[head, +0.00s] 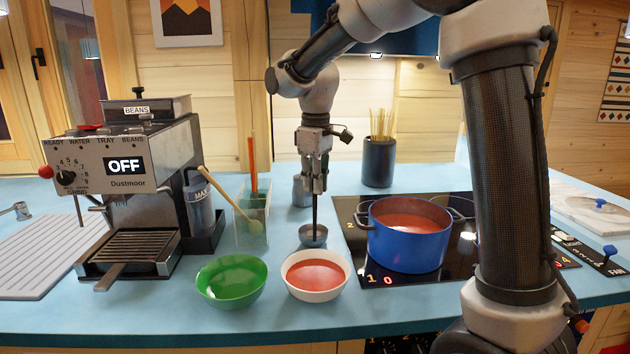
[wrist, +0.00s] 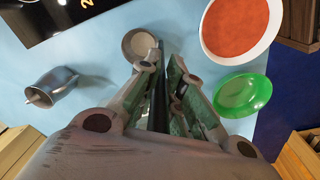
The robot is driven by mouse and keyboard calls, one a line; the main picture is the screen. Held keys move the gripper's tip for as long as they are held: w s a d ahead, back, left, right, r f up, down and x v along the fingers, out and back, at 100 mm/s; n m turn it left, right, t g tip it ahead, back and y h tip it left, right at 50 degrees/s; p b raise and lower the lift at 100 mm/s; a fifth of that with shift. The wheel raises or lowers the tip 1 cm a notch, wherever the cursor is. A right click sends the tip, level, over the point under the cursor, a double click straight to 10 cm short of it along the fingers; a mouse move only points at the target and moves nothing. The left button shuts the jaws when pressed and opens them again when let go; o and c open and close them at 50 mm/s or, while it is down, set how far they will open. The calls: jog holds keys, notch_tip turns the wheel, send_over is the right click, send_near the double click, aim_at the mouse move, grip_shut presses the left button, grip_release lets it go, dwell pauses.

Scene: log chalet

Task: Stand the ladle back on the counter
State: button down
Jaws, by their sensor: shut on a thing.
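My gripper (head: 315,186) points down over the counter (head: 330,322) and is shut on the dark handle of the ladle (head: 313,237). The ladle hangs upright with its grey bowl at the bottom, at or just above the blue counter; I cannot tell whether it touches. In the wrist view, the handle runs between my fingers (wrist: 160,68) and the ladle's bowl (wrist: 134,42) shows beyond the fingertips, over blue counter.
A white bowl of red soup (head: 316,274) and a green bowl (head: 231,281) stand in front. A blue pot of soup (head: 408,247) sits on the hob at right. A metal pitcher (head: 300,191) stands behind. A clear utensil container (head: 252,222) and coffee machine (head: 135,180) are left.

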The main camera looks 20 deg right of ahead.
dwell(0.3)
jog(key=c, duration=1.5)
grip_release()
jog(key=r, duration=1.2)
jog(key=shift+s, duration=0.3)
